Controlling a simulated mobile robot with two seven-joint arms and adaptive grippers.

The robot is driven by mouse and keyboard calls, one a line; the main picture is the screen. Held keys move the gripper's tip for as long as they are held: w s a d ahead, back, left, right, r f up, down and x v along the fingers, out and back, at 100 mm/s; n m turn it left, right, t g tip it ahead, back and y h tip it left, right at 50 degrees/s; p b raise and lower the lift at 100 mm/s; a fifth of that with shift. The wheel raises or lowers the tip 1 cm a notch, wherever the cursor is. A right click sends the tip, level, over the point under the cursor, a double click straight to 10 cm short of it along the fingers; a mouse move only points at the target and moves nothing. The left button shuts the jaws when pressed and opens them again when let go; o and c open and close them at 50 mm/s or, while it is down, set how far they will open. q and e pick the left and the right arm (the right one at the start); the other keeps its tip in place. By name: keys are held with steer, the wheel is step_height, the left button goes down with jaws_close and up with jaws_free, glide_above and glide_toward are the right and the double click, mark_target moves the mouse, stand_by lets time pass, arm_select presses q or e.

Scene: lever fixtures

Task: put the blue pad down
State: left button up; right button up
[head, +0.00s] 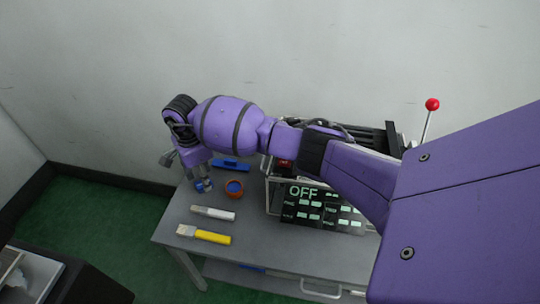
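My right arm comes in from the right, and its gripper (203,183) points down over the left end of the grey table (270,253). A small blue pad (206,186) shows at its fingertips, and the fingers look shut on it. The pad is small and partly covered by the fingers. I cannot tell if it touches the tabletop. My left gripper is not in view.
A flat blue item (232,164) lies behind, and a brown pot (235,189) with blue inside stands close right. A white-handled brush (213,213) and a yellow-handled brush (204,235) lie in front. An "OFF" panel (315,208) and a red-knobbed lever (432,104) are right.

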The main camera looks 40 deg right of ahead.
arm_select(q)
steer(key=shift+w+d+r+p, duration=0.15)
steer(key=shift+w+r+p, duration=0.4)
arm_select(e)
step_height(320, 180, up, 11)
steer(key=shift+f, duration=0.2)
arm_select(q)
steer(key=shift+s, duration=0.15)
